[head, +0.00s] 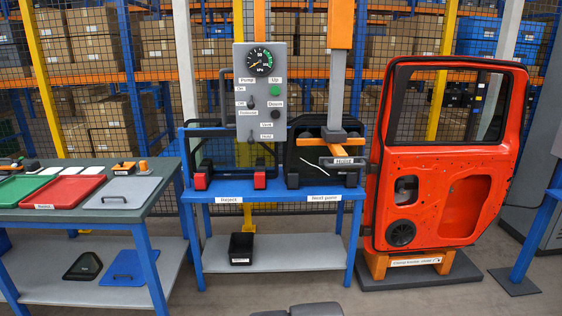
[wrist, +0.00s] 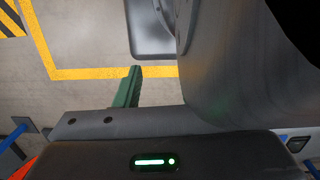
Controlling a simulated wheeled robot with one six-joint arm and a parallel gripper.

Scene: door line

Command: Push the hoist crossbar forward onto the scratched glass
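The hoist (head: 337,90) hangs in front of the rack, with an orange upper part and a grey column. At its lower end is an orange crossbar (head: 343,161) with a white label that seems to read "Hoist". Behind it, a dark glass pane (head: 308,163) with a thin white scratch-like line stands in the rack above the "Next pane" label. The hoist partly hides this pane; whether they touch cannot be told. My gripper (wrist: 134,72) shows in the wrist view as a dark green finger piece over the floor, with nothing seen at it. Its opening cannot be made out.
A red-orange door (head: 432,206) stands at right on a low stand. A table (head: 98,210) with coloured trays is at left.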

